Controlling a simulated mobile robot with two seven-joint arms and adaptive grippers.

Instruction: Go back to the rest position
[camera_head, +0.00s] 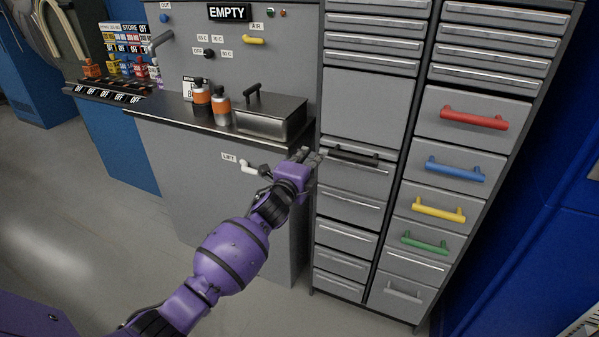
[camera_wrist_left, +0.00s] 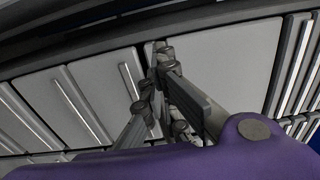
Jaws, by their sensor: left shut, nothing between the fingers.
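My left arm is purple and reaches in from the lower left in the head view. My left gripper (camera_head: 312,158) is shut and empty, close to the left side of the grey drawer cabinet (camera_head: 368,103), near a drawer with a black handle (camera_head: 354,158). I cannot tell whether the fingertips touch the cabinet. In the left wrist view the shut gripper (camera_wrist_left: 160,60) stands before grey drawer fronts (camera_wrist_left: 218,62). My right gripper is not in view.
A counter (camera_head: 205,122) holds a lidded metal box (camera_head: 270,117) and two orange-banded bottles (camera_head: 221,106). A lift lever (camera_head: 249,168) sits on the front panel. Drawers with a red handle (camera_head: 473,118) and other colours stand right. Floor at left is clear.

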